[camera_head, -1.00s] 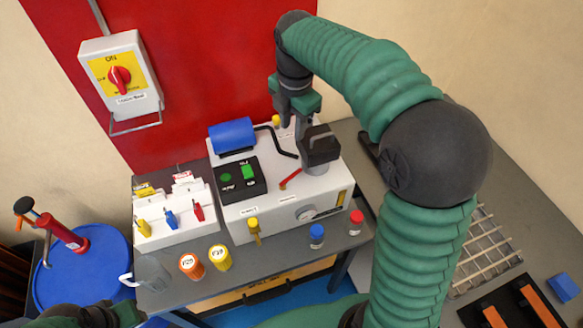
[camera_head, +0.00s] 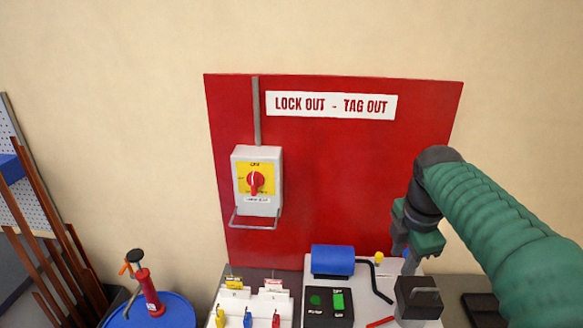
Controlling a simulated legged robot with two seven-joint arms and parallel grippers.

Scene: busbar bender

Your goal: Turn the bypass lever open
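The white machine (camera_head: 374,306) stands at the bottom of the picture, cut off by the lower edge. A small red lever (camera_head: 381,322) lies on its top, only partly in view; I cannot read a label on it. My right gripper (camera_head: 402,250) points down over the machine's back right part, near a yellow knob (camera_head: 379,257) and behind a dark block (camera_head: 418,298). Its fingertips are small and partly hidden, so its opening and any contact are unclear. My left gripper is out of view.
A blue cylinder (camera_head: 333,260), a bent black rod (camera_head: 373,281) and a button panel (camera_head: 328,307) sit on the machine. A rotary switch box (camera_head: 257,181) hangs on the red board (camera_head: 335,180). A padlock rack (camera_head: 247,305) and a blue drum (camera_head: 166,312) stand left.

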